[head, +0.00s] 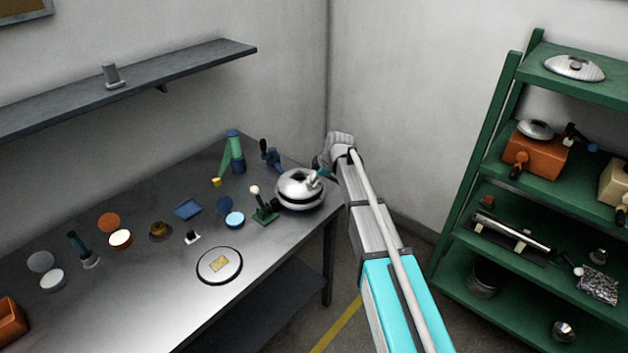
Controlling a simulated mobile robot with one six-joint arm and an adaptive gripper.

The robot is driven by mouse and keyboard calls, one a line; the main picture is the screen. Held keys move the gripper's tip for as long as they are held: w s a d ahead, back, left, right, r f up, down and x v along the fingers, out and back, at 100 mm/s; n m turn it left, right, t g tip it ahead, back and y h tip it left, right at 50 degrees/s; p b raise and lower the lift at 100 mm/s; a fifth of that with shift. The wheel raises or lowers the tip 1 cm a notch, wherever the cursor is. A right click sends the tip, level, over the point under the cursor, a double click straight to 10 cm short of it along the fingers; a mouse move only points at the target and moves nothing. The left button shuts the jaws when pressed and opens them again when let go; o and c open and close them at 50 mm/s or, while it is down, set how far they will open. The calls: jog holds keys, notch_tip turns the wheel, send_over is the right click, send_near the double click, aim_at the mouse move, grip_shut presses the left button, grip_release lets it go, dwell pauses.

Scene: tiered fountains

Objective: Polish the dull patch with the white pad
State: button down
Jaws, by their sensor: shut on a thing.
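My gripper (321,173) reaches in at the right end of the workbench. It is shut on a small pale thing that looks like the white pad (314,182), mostly hidden by the fingers.
The grey workbench (135,300) holds a round plate (207,277) with a tan block, several coloured discs, a green-based stand (265,216) and a green upright tool (233,155). A wall shelf (190,65) hangs above. A green rack (480,170) stands right. The bench front is clear.

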aim_at(306, 190)
jog(key=shift+w+d, duration=0.55)
jog(key=shift+w, duration=0.35)
jog(key=shift+s, duration=0.1)
jog(key=shift+s+a+f, duration=0.1)
jog(key=shift+s+a, duration=0.35)
jog(key=shift+s, duration=0.2)
jog(key=shift+s+a, duration=0.45)
jog(key=shift+s, duration=0.15)
jog(key=shift+s+a, duration=0.45)
jog(key=shift+s, duration=0.2)
jog(key=shift+s+a, duration=0.4)
jog(key=shift+s, duration=0.2)
jog(key=p+v, duration=0.5)
jog(key=v, duration=0.1)
